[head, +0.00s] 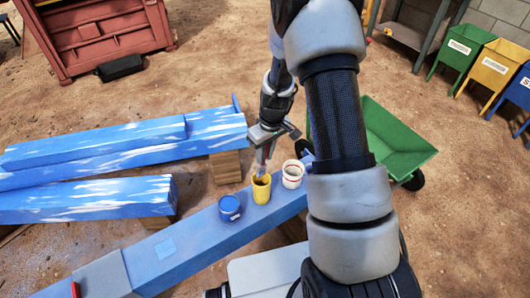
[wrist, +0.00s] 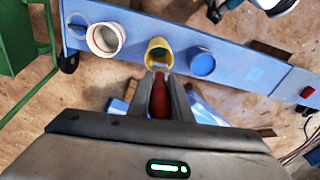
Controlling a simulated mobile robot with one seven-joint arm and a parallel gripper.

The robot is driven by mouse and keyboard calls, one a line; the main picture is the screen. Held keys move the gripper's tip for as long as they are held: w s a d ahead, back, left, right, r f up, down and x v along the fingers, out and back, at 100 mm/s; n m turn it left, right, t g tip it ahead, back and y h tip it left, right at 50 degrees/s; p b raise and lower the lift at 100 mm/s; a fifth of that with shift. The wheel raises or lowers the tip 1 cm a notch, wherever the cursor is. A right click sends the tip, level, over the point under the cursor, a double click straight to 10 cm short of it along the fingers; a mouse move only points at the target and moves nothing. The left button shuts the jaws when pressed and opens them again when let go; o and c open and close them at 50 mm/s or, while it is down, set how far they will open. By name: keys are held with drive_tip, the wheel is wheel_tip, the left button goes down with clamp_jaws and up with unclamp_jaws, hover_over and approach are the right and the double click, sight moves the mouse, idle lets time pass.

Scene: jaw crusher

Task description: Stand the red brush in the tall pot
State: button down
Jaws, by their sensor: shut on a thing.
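My gripper (head: 264,158) is above the blue beam, pointing down at the yellow pot (head: 261,188). In the wrist view my gripper (wrist: 160,82) is shut on the red brush (wrist: 159,98), whose red handle shows between the fingers. The brush's far end reaches the mouth of the yellow pot (wrist: 159,52); I cannot tell how deep it is inside. The yellow pot looks tall and narrow and stands upright between a white pot with a red band (head: 292,174) and a blue pot (head: 229,208).
The pots stand on a blue beam (head: 190,245). A small red object (wrist: 307,92) lies near one end. Other blue-and-white beams (head: 90,145) lie at the left. A green wheelbarrow (head: 395,140) stands at the right, with coloured bins (head: 460,48) behind.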

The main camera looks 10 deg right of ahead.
wheel_tip(320, 180, down, 11)
drive_tip(key=b, duration=0.8)
drive_tip(key=shift+r, duration=0.15)
drive_tip(key=c, duration=1.5)
unclamp_jaws()
drive_tip(key=shift+c, duration=0.2)
wheel_tip(320, 180, up, 17)
drive_tip(key=s+d+p, duration=0.1)
drive_tip(key=p, duration=0.2)
drive_tip(key=shift+s+d+r, duration=0.2)
drive_tip(key=shift+d, duration=0.1)
